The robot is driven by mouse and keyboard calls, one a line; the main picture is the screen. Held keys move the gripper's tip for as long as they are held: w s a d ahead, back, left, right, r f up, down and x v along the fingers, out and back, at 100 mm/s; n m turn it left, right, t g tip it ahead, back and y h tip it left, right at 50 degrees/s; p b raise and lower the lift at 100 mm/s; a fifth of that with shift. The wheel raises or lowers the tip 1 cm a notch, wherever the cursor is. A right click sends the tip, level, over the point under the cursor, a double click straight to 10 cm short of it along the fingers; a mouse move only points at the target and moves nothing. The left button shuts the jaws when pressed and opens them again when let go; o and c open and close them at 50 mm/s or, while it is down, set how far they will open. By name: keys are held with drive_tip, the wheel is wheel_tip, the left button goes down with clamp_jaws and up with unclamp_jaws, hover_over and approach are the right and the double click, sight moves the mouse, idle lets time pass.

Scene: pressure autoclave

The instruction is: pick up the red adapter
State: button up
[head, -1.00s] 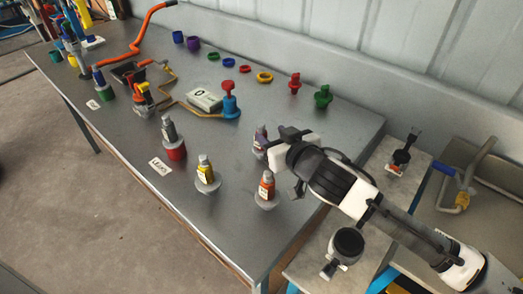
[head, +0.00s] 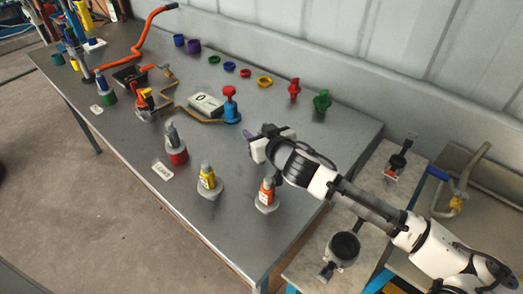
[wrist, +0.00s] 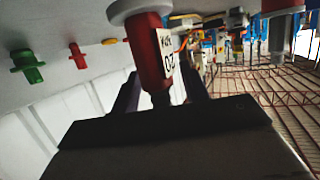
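A red adapter (head: 294,88) stands upright near the back edge of the grey table, beside a similar green one (head: 322,101). In the wrist view, which looks upside down, the red adapter (wrist: 77,56) is small and off to the left, apart from my fingers. My gripper (head: 254,145) is low over the table, in front of and left of the adapter.
Coloured rings (head: 264,81) lie at the back. The back wall is close behind the adapters.

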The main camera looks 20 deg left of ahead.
clamp_jaws()
drive_tip(key=shift+r, duration=0.1)
